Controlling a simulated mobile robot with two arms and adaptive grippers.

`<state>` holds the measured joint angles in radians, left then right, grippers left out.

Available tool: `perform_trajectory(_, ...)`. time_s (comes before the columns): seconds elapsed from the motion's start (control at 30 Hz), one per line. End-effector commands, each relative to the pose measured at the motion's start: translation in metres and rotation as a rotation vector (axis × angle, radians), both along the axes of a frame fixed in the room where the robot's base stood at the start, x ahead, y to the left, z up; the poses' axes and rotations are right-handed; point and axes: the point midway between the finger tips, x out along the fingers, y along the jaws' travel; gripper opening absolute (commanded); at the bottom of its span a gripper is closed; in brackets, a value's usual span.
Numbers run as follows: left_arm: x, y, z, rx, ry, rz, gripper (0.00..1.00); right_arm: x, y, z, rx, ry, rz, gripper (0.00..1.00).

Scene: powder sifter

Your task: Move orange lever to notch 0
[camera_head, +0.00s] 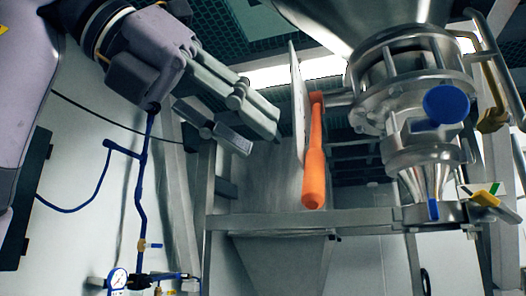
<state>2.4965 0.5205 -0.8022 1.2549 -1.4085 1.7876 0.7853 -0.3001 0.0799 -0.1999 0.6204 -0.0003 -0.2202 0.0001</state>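The orange lever (314,160) hangs down from a pivot on the left side of a metal valve assembly (410,95). Its rounded free end points down, just above a metal frame beam. A pale upright plate (297,100) stands along the lever's left side, seen nearly edge-on; no notch marks can be read on it. My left gripper (260,138) reaches in from the upper left. Its fingers are apart and empty, to the left of the plate and lever, with a clear gap between. My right gripper is not in view.
A metal frame beam (340,222) runs below the lever. A blue round knob (446,103) and a yellow-handled valve (485,195) sit to the right. Blue hoses and a pressure gauge (118,278) are on the left wall. A large hopper (370,20) is above.

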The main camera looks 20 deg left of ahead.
Motion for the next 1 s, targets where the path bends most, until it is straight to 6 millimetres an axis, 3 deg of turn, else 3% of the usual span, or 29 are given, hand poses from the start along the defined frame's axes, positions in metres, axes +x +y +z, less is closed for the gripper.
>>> perform_trajectory(0.27,0.056,0.001,-0.025,0.192,-0.228,-0.533,0.09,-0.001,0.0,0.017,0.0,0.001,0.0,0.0)
perform_trajectory(0.4,0.082,0.011,-0.039,0.214,-0.457,-0.787,0.0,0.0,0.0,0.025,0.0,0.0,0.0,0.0)
perform_trajectory(0.5,0.101,0.022,-0.05,0.199,-0.656,-0.919,0.0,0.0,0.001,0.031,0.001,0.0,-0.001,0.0)
perform_trajectory(0.8,0.145,0.063,-0.08,0.132,-1.2,-1.028,0.0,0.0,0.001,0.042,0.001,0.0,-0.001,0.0)
perform_trajectory(1.0,0.152,0.071,-0.087,0.126,-1.325,-1.011,0.0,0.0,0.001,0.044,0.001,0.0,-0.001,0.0)
